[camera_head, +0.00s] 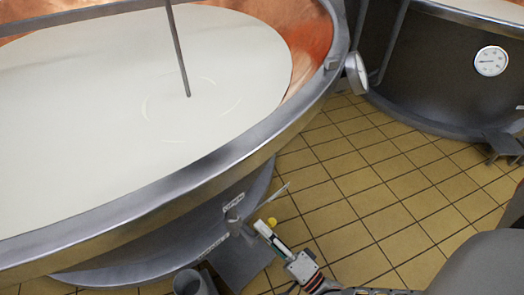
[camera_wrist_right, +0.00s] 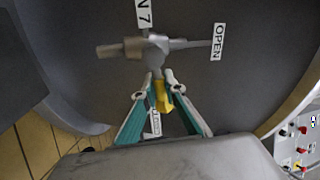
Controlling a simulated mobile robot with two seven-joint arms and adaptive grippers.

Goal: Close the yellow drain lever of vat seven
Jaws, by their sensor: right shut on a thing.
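The vat (camera_head: 190,178) full of white liquid fills the left of the head view. Its drain valve (camera_wrist_right: 152,50) sits on the dark lower wall, beside a label ending in 7 (camera_wrist_right: 145,14). The lever's yellow handle (camera_wrist_right: 163,96) hangs below the valve in the wrist view and shows as a small yellow spot in the head view (camera_head: 272,222). My right gripper (camera_wrist_right: 166,92) has its fingertips around this handle and is shut on it. Another label (camera_wrist_right: 154,122) is partly hidden between the fingers. My left gripper is out of view.
A second vat (camera_head: 440,70) with a gauge (camera_head: 491,61) stands at the upper right. Yellow tiled floor (camera_head: 380,185) lies clear between them. A grey cylinder (camera_head: 190,283) stands at the bottom.

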